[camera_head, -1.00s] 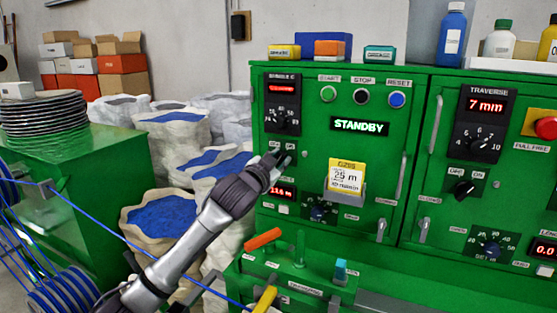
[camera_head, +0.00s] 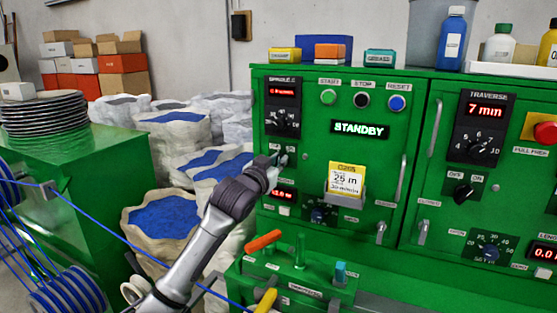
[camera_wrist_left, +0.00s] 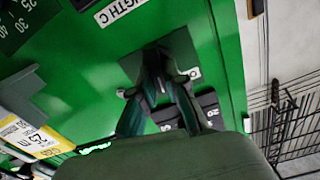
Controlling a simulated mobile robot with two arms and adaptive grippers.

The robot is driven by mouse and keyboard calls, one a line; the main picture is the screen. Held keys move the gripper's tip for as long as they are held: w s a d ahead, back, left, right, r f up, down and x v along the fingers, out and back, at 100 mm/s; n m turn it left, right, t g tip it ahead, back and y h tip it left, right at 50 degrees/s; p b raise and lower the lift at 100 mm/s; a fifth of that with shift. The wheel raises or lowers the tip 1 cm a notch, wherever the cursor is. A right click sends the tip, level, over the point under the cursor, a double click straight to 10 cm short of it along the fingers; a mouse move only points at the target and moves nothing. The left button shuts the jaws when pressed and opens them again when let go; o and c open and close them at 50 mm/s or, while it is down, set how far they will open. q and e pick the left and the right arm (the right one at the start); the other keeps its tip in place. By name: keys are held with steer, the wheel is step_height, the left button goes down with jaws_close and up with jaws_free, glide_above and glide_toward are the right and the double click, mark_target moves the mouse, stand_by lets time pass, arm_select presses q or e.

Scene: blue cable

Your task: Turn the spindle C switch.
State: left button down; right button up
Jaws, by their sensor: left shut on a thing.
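The spindle C switch sits on a small dark plate (camera_wrist_left: 185,52) on the green cabinet, below the spindle C dial (camera_head: 282,122). In the head view my left gripper (camera_head: 280,158) covers most of it, at the cabinet's left side. In the left wrist view the two fingers (camera_wrist_left: 165,82) converge on the dark knob at the plate and are shut on it. The fingers hide most of the knob, so its exact angle is unclear. My right gripper is in neither view.
A yellow-and-white card (camera_head: 345,180) in a holder is right of the gripper. An orange lever (camera_head: 263,241) stands below. A similar switch (camera_head: 463,193) is on the traverse panel. Sacks of blue pellets (camera_head: 163,220) stand left; a blue cable (camera_head: 110,215) runs behind my arm.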

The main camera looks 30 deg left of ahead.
arm_select(q)
steer(key=shift+a+n+p, duration=0.15)
steer(key=shift+n+p, duration=0.8)
steer(key=shift+n, duration=0.95)
steer(key=shift+a+n+p, duration=0.15)
steer(key=shift+n+p, duration=0.8)
steer(key=shift+n, duration=0.95)
steer(key=c, duration=1.2)
jaws_free()
steer(key=shift+s, duration=0.1)
steer(key=s, duration=1.2)
steer(key=shift+d, duration=0.3)
steer(key=shift+w+f, duration=0.1)
